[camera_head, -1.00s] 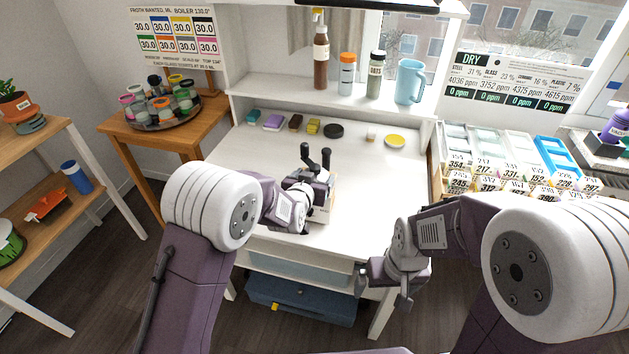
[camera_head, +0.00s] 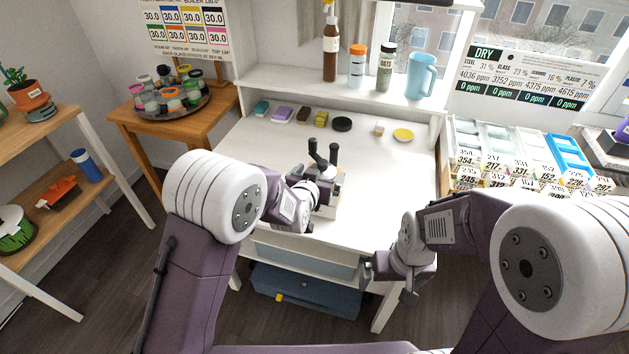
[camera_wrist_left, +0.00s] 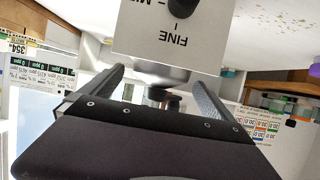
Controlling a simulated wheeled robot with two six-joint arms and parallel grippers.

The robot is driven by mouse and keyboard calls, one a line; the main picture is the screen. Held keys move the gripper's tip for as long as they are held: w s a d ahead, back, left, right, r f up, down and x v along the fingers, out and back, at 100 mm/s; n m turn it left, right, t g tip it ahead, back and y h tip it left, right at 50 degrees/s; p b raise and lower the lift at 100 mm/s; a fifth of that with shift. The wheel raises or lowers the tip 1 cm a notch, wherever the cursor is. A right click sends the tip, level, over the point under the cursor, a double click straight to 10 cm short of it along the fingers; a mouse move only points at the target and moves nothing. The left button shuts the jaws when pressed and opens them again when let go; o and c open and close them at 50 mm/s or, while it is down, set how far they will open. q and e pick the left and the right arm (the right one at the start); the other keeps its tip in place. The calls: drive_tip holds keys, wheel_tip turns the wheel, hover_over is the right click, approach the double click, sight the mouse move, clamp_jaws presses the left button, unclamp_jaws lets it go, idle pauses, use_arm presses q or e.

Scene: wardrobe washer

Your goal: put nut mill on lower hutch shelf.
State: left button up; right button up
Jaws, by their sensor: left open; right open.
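The nut mill (camera_wrist_left: 172,33) fills the upper middle of the left wrist view. It has a pale body marked FINE, a dark knob and a metal neck, and appears upside down there. In the head view it stands on the white desk, mostly hidden behind my left gripper (camera_head: 323,155). That gripper is open, with one finger on each side of the metal neck in the wrist view; I cannot tell whether they touch it. My right gripper (camera_head: 388,280) is open and empty at the desk's front right. The hutch shelf (camera_head: 290,83) with bottles runs along the back.
A sauce bottle (camera_head: 330,55), orange-capped jar (camera_head: 356,68), dark-capped jar (camera_head: 385,70) and blue mug (camera_head: 420,76) stand on the hutch shelf. Its left part is clear. Small items, including a black disc (camera_head: 342,124) and yellow dish (camera_head: 403,135), line the desk's back.

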use_arm(q)
drive_tip(key=v, duration=1)
use_arm(e)
drive_tip(key=shift+r, duration=0.3)
use_arm(q)
drive_tip(key=s+a+f+n+g+y, duration=0.25)
drive_tip(key=s+a+f+g, duration=0.4)
drive_tip(key=a, duration=0.45)
use_arm(e)
drive_tip(key=shift+a, duration=0.1)
use_arm(q)
drive_tip(key=s+a+f+g, duration=0.1)
drive_tip(key=s+a+g, duration=0.1)
drive_tip(key=s, duration=0.4)
drive_tip(key=s+a+f+n+g+y, duration=0.1)
drive_tip(key=s+a+f+g, duration=0.1)
drive_tip(key=s+a, duration=0.3)
drive_tip(key=s+g, duration=0.1)
drive_tip(key=s, duration=0.1)
drive_tip(key=shift+s, duration=0.3)
drive_tip(key=shift+f+y, duration=0.1)
drive_tip(key=shift+y, duration=0.15)
